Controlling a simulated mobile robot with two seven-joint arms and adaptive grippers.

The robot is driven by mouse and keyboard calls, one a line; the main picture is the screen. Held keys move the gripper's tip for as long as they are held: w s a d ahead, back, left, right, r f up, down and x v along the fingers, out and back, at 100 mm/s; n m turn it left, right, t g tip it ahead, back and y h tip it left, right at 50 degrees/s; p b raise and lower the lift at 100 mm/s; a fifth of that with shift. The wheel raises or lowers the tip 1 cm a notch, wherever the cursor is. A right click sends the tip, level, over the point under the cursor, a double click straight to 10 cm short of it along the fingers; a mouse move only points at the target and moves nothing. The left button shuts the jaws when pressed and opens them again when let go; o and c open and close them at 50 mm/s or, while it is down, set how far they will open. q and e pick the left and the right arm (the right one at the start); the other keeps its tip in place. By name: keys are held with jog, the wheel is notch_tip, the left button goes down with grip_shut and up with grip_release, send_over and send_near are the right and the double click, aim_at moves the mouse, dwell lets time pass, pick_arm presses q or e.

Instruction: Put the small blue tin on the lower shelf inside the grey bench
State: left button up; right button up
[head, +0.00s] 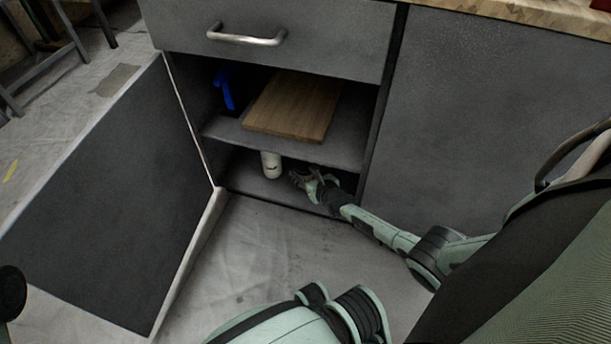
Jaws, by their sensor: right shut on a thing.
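The grey bench (277,60) stands ahead with its left door (105,200) swung open to the left. Inside are an upper shelf (225,130) and the lower shelf (243,182) near the floor. My right gripper (297,180) reaches into the lower compartment from the right, low over the lower shelf. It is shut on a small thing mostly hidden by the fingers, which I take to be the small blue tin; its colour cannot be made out. My left gripper is not in view.
A white cylindrical container (271,165) stands on the lower shelf, just left of my right gripper. A wooden board (292,107) and a blue object (225,92) are on the upper shelf. A closed drawer with a metal handle (246,38) is above. The left lower shelf looks clear.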

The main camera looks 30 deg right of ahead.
jog(key=shift+w+r, duration=0.1)
jog(key=shift+r, duration=0.1)
jog(key=shift+f, duration=0.1)
jog(key=o, duration=1.5)
jog(key=shift+f, duration=0.1)
jog(key=shift+c, duration=0.2)
